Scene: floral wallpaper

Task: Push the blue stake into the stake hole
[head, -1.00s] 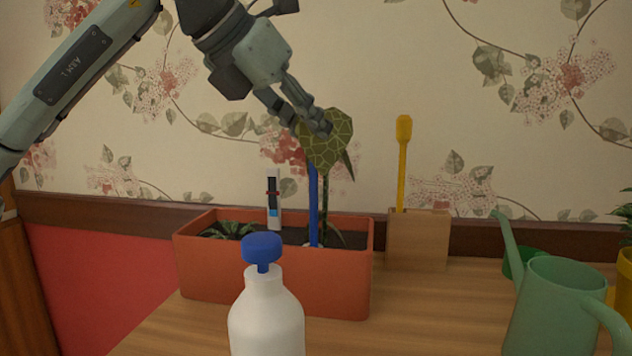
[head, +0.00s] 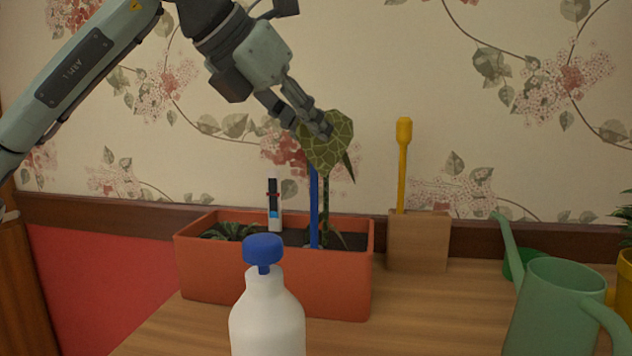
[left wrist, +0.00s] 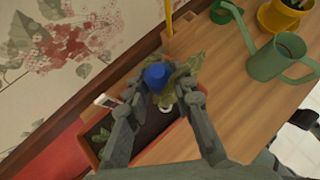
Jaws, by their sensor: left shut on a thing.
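The blue stake (head: 314,210) stands upright in the soil of the orange planter (head: 275,285), beside a plant with a large patterned leaf (head: 326,150). My left gripper (head: 310,128) is shut on the stake's upper end, close against the leaf. In the left wrist view the stake's blue top (left wrist: 157,75) shows between the fingers (left wrist: 160,97). A small white ring (left wrist: 165,107) at the soil, seemingly the stake hole, is partly hidden; I cannot tell how deep the stake sits in it.
A white bottle with a blue cap (head: 267,315) stands in front of the planter. A wooden block holding a yellow tool (head: 403,165) is to its right. A green watering can (head: 555,305) stands farther right. A white meter (head: 274,208) stands in the planter. The table between is clear.

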